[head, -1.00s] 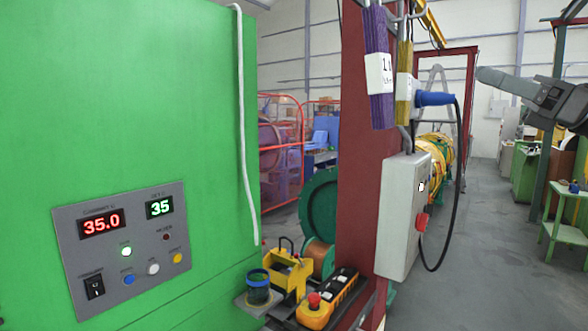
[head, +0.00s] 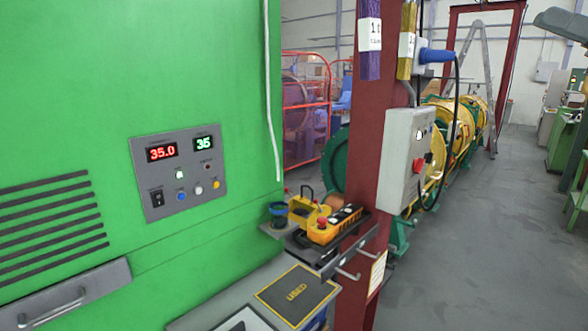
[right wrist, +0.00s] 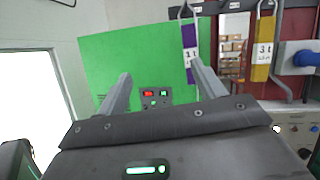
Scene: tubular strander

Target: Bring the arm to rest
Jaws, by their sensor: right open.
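My right gripper (head: 562,22) shows only in part at the top right edge of the head view, raised in the air. In the right wrist view its two grey fingers (right wrist: 161,72) stand wide apart with nothing between them. Beyond them is the green cabinet (right wrist: 110,55) with its small control panel (right wrist: 155,98). My left gripper is not in view.
The green cabinet (head: 120,80) fills the left; its panel (head: 182,172) reads 35.0 and 35. A yellow pendant (head: 334,224) lies on a shelf.

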